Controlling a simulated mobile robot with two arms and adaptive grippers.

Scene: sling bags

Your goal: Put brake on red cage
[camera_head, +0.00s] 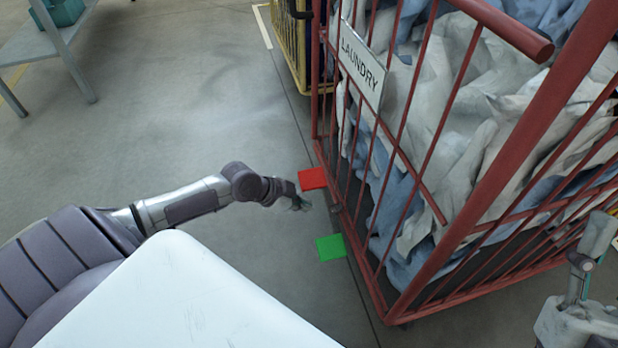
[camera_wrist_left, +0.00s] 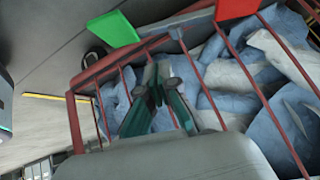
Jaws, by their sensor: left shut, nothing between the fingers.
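The red cage (camera_head: 545,125) stands at the right, full of white and blue laundry, with a "LAUNDRY" sign. At the foot of its near left side are a red pedal (camera_head: 313,179) and a green pedal (camera_head: 331,247), both sticking out low over the floor. My left gripper (camera_head: 298,204) is shut and empty, just left of the cage, between the two pedals and apart from both. In the left wrist view its fingertips (camera_wrist_left: 160,84) are together, with the green pedal (camera_wrist_left: 112,30) at upper left and the red pedal (camera_wrist_left: 237,9) at the top edge. Part of my right arm shows at lower right, without its gripper.
A yellow cage (camera_head: 293,40) stands behind the red cage at the top. A grey table (camera_head: 62,38) with a teal bin (camera_head: 62,11) is at the upper left. The floor (camera_head: 175,110) left of the cage is open.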

